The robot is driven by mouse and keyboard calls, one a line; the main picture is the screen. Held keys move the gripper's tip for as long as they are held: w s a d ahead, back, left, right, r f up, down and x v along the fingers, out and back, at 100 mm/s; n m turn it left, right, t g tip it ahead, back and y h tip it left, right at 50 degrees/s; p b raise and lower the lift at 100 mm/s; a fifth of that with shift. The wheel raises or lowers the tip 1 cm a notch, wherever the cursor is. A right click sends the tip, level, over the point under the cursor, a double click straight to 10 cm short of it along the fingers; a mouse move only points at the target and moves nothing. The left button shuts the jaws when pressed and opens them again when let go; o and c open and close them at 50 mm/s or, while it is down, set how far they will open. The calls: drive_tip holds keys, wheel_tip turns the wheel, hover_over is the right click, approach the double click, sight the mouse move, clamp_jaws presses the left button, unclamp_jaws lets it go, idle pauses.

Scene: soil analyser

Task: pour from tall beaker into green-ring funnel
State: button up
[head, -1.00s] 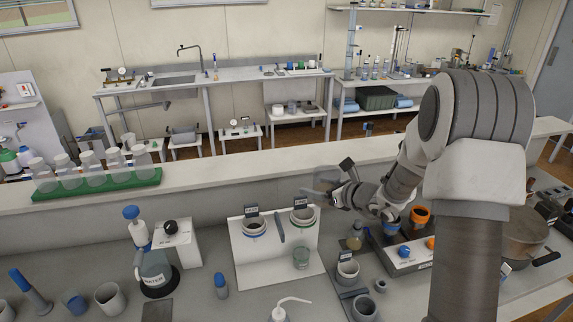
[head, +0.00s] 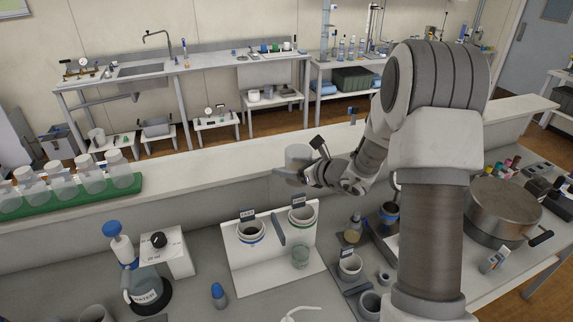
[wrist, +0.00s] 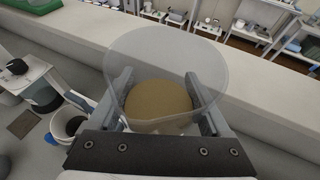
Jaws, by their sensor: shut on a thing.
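My gripper (head: 308,176) is shut on the tall beaker (head: 297,160), a clear vessel held in the air above and behind the funnel stand. In the wrist view the beaker (wrist: 165,60) sits between the two fingers (wrist: 163,105), with brown contents at its bottom. It looks upright or only slightly tilted. The green-ring funnel (head: 303,217) is on the right of the white stand, below the beaker, with a small clear cup (head: 301,256) under it. The blue-ring funnel (head: 250,232) is on the left. The inside of the green-ring funnel is mostly hidden.
A white stand (head: 268,278) holds both funnels, with a grey divider between them. A green rack (head: 70,205) of several clear bottles lies on the ledge at left. A dispenser bottle (head: 146,290) stands at front left. A large round pan (head: 500,207) is at right.

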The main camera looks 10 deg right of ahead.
drive_tip(key=f+t+b, duration=0.1)
drive_tip(key=b, duration=0.1)
drive_tip(key=shift+w+a+y+b, duration=0.1)
drive_tip(key=shift+w+y+b, duration=0.05)
drive_tip(key=shift+y+b, duration=0.15)
drive_tip(key=shift+w+a+b, duration=0.15)
drive_tip(key=shift+b, duration=0.55)
drive_tip(key=shift+w+t+y+b, duration=0.1)
drive_tip(key=shift+t+y+b, duration=0.2)
drive_tip(key=shift+t+b, duration=0.1)
drive_tip(key=shift+r, duration=0.15)
drive_tip(key=b, duration=0.3)
drive_tip(key=shift+w+a+f+t, duration=0.15)
drive_tip(key=shift+f+t, duration=0.2)
drive_tip(key=shift+t, duration=0.05)
drive_tip(key=shift+y+b, duration=0.4)
drive_tip(key=shift+b, duration=0.35)
